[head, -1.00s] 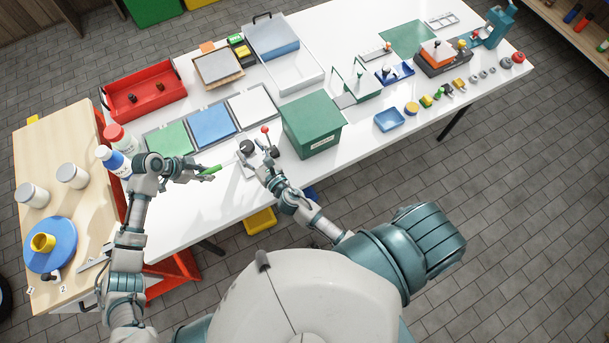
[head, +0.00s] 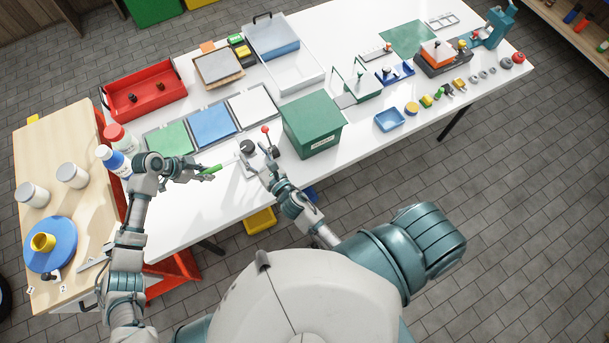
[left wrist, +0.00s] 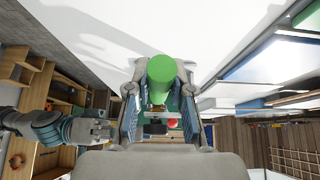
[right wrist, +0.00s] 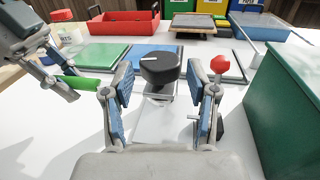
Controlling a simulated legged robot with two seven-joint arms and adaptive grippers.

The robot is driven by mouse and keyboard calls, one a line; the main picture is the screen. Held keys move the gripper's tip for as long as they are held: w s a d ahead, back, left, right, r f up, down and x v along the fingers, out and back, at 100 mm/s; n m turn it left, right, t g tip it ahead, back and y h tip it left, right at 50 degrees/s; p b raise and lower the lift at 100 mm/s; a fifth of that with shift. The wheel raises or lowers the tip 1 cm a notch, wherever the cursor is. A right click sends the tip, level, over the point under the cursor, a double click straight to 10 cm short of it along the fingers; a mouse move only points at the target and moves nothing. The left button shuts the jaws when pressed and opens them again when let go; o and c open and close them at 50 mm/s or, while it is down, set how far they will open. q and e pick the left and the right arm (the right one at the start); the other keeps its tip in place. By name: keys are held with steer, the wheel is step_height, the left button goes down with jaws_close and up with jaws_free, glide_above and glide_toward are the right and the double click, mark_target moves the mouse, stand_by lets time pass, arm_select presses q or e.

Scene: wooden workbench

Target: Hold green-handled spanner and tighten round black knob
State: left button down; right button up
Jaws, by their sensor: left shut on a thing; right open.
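My left gripper (head: 199,172) is shut on the green-handled spanner (head: 210,170), whose green handle fills the middle of the left wrist view (left wrist: 160,80). In the right wrist view the green handle (right wrist: 82,83) shows at the left, held level above the table. The round black knob (right wrist: 160,67) has a white pointer line and stands on a grey-white base; it also shows in the head view (head: 247,146). My right gripper (right wrist: 160,105) is open, with its fingers in front of and to either side of the knob. I cannot tell whether they touch it.
A red-ball lever (right wrist: 219,65) stands just right of the knob, close to my right finger. A green box (head: 312,125) stands right of it. Green, blue and white panels lie behind. Bottles (head: 112,160) stand left of my left arm. The front table strip is clear.

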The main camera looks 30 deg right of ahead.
mark_target(253, 146)
steer(key=w, duration=0.3)
steer(key=shift+w+a, duration=0.35)
steer(key=shift+w, duration=0.05)
steer(key=shift+w+n+y, duration=0.3)
steer(key=shift+y, duration=0.1)
steer(key=n+g+y, duration=0.2)
steer(key=n+y, duration=0.1)
steer(key=y, duration=0.1)
steer(key=n+g+y, duration=0.2)
steer(key=y, duration=0.1)
steer(key=shift+n+y, duration=0.4)
steer(key=s+d+f+m+h, duration=0.1)
steer(key=s+d+m+h, duration=0.1)
steer(key=s+d+m, duration=0.2)
steer(key=s+d+f+m+h, duration=0.1)
steer(key=s+d+m+h, duration=0.2)
steer(key=s+d+m, duration=0.1)
steer(key=s+d+f+m+h, duration=0.1)
steer(key=s+d+m+h, duration=0.2)
steer(key=s+m, duration=0.3)
steer(key=shift+d+f+m, duration=0.35)
steer(key=shift+d+m, duration=0.3)
steer(key=shift+m, duration=0.05)
steer(key=s+d+f+m+g+h, duration=0.2)
steer(key=s+f, duration=0.5)
steer(key=f, duration=0.4)
steer(key=shift+m+g+h, duration=0.6)
steer(key=shift+m, duration=0.2)
steer(key=shift+o, duration=0.2)
steer(key=shift+f, duration=0.15)
